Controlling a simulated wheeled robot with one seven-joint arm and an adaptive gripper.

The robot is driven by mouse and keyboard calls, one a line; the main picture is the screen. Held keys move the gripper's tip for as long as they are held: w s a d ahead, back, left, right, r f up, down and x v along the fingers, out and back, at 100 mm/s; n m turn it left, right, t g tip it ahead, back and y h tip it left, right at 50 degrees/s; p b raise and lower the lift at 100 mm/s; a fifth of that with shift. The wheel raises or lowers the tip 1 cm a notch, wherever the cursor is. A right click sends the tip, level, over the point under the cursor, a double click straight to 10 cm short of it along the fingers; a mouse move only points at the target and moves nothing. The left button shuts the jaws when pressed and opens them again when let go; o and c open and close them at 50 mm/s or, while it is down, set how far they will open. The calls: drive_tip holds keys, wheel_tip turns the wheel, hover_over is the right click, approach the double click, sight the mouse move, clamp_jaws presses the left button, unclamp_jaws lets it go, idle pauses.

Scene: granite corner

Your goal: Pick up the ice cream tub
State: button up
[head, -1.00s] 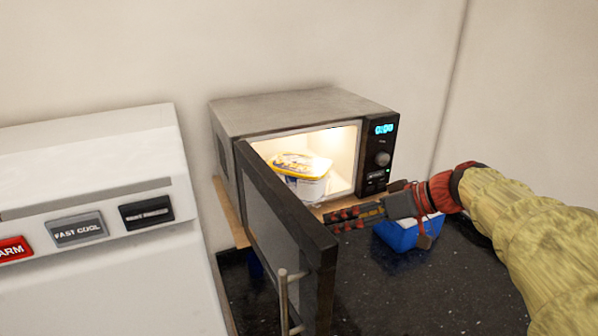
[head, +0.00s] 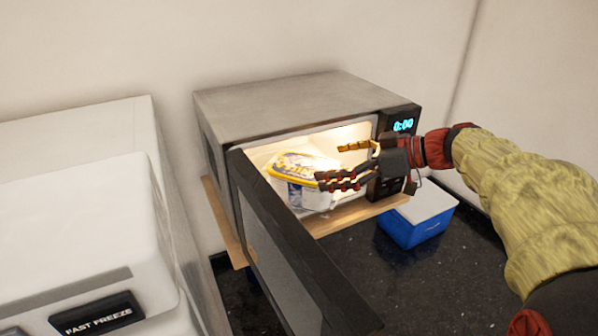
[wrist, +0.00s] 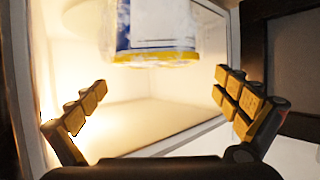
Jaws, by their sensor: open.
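The ice cream tub (head: 300,180) has a yellow-rimmed lid and a white and blue side. It sits inside the lit microwave (head: 300,98), whose door (head: 285,240) stands open toward the front left. My gripper (head: 330,163) is open at the right part of the microwave opening, its fingers pointing left toward the tub. In the wrist view, the tub (wrist: 155,32) shows upside down at the top centre, beyond and between the spread fingers (wrist: 160,100). Nothing is between the fingertips. The tub's far side is hidden.
The microwave stands on a wooden board (head: 355,215) above a dark speckled counter (head: 385,275). A blue box with a white lid (head: 418,215) is at the right, below my gripper. A white appliance (head: 75,195) fills the left side. The open door bounds the left of the opening.

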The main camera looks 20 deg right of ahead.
sight(305, 166)
drive_tip(key=shift+w+a+f, duration=0.15)
drive_tip(key=shift+w+a, duration=0.15)
drive_tip(key=shift+a, duration=0.15)
drive_tip(key=p+x, duration=0.1)
drive_tip(key=x, duration=0.5)
drive_tip(key=shift+w+f+p, duration=0.3)
drive_tip(key=shift+w+p, duration=0.05)
drive_tip(key=shift+p, duration=0.05)
drive_tip(key=shift+d, duration=0.1)
drive_tip(key=shift+c, duration=1.3)
drive_tip(key=shift+r, duration=0.1)
drive_tip(key=c, duration=1.2)
drive_tip(key=shift+r, duration=0.15)
drive_tip(key=shift+c, duration=0.2)
